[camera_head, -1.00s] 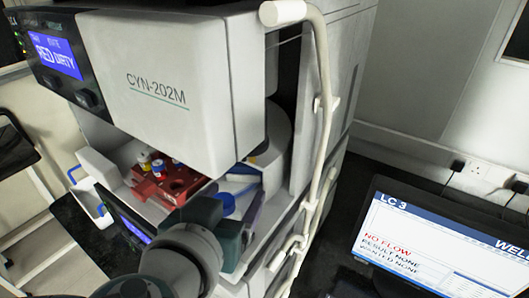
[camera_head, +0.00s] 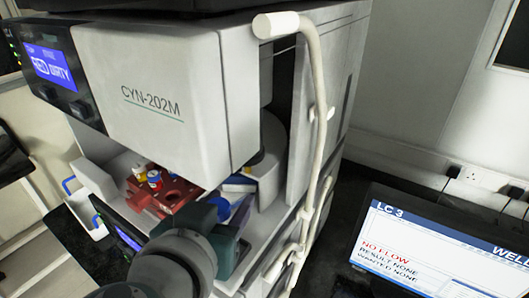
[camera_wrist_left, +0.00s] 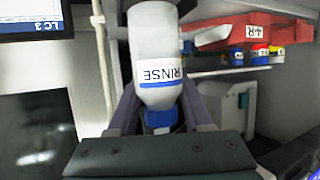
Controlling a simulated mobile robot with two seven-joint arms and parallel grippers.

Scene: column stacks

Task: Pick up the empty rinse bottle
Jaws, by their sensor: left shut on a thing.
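The rinse bottle (camera_wrist_left: 158,45) is white with a RINSE label and a blue cap. In the left wrist view it lies between the two fingers of my left gripper (camera_wrist_left: 160,108), with its cap end toward the palm. The gripper is shut on it. In the head view my left gripper (camera_head: 236,208) reaches into the open bay of the analyser, under the overhanging front cover. The bottle's blue cap (camera_head: 219,208) and part of its label show there; the rest is hidden by the gripper and arm. My right gripper is not in view.
The CYN-202M analyser (camera_head: 150,75) overhangs the bay. A red rack (camera_head: 165,194) with several colour-capped vials stands left of the gripper. A pale hose (camera_head: 318,140) runs down the analyser's right side. A monitor (camera_head: 440,245) reading NO FLOW stands at right.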

